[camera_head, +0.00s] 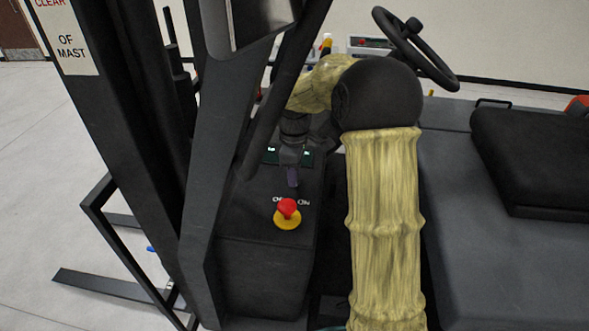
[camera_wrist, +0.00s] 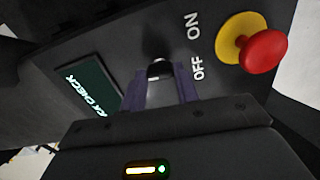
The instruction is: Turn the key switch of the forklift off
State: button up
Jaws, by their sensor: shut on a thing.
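The key switch (camera_wrist: 158,66) is a small dark knob on the forklift's black console, with a pale tip, in the wrist view beside the white OFF and ON labels. My gripper (camera_wrist: 160,84) has its two purple fingers around the key's near end, shut on it. In the head view my gripper (camera_head: 292,178) points down at the console (camera_head: 262,215), just above the OFF and ON lettering. There the key is hidden by my fingers. I cannot tell which label the key points to.
A red emergency button on a yellow base (camera_head: 288,213) stands close to my gripper; it also shows in the wrist view (camera_wrist: 258,48). A dark green display (camera_wrist: 92,88) lies on the other side. A black mast post (camera_head: 215,160) rises left; the steering wheel (camera_head: 415,50) and black seat (camera_head: 530,160) are right.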

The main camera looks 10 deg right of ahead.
jog(key=shift+w+r+n, duration=0.1)
jog(key=shift+n, duration=0.5)
jog(key=o, duration=1)
jog(key=shift+w, duration=0.1)
jog(key=shift+d, duration=0.2)
jog(key=r+b, duration=0.2)
jog(key=r, duration=1.5)
jog(key=shift+a+r, duration=0.1)
jog(key=shift+a, duration=0.1)
